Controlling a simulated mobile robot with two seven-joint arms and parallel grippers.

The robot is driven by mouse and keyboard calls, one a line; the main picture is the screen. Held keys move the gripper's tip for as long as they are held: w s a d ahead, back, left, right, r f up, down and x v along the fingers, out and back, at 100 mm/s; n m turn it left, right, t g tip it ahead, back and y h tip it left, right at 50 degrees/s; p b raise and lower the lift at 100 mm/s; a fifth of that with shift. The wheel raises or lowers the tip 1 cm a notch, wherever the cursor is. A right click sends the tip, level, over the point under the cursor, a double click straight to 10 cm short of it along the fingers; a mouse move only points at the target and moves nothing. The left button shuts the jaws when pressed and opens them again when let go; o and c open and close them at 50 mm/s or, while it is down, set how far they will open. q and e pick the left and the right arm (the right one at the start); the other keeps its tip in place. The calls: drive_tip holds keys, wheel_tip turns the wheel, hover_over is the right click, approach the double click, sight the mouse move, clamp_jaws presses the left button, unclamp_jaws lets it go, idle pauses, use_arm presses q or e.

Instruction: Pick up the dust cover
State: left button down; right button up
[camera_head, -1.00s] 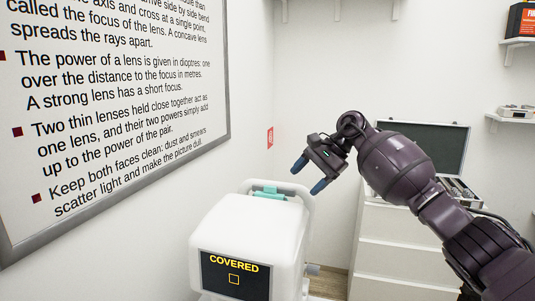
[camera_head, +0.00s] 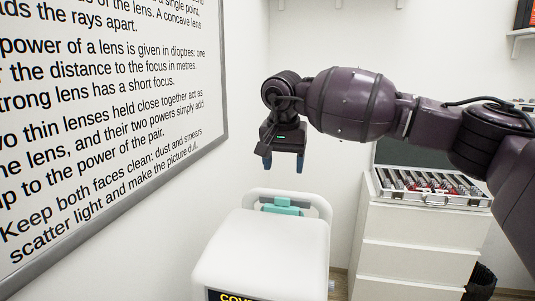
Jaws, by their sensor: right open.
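My right gripper (camera_head: 283,162) is open and empty, fingers pointing down, in the air above the back of a white rounded machine (camera_head: 265,245). A small teal piece (camera_head: 283,206) sits at the machine's back, inside a white loop-shaped rail (camera_head: 322,208). The teal piece may be the dust cover; I cannot tell for sure. It shows below my fingers with a clear gap, and nothing touches it. The machine's dark screen (camera_head: 240,296) is cut off by the lower edge, with only the top of yellow lettering showing. My left gripper is not in view.
A white drawer cabinet (camera_head: 415,245) stands at the right, with an open case (camera_head: 430,187) of several lenses on top. A large text board (camera_head: 100,120) hangs on the left wall. A wall shelf (camera_head: 522,34) is at upper right. The air around the gripper is free.

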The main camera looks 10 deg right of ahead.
sight(282, 198)
drive_tip(key=f+b, duration=0.1)
drive_tip(key=f, duration=0.2)
drive_tip(key=w+f+b, duration=0.1)
drive_tip(key=f+b, duration=0.1)
drive_tip(key=w+f+b, duration=0.1)
drive_tip(key=f+b, duration=0.1)
drive_tip(key=f, duration=0.1)
drive_tip(key=shift+w+d+f, duration=0.1)
drive_tip(key=shift+w+f, duration=0.15)
drive_tip(key=shift+f, duration=0.05)
drive_tip(key=shift+w+f, duration=0.1)
drive_tip(key=shift+f, duration=0.5)
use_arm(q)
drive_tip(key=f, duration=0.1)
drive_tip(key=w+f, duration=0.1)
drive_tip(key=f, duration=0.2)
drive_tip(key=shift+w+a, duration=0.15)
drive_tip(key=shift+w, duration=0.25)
use_arm(e)
drive_tip(key=shift+c, duration=0.2)
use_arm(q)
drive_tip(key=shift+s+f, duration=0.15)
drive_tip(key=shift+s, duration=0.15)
use_arm(e)
drive_tip(key=c, duration=0.7)
drive_tip(key=shift+o, duration=0.2)
drive_tip(key=shift+r, duration=0.15)
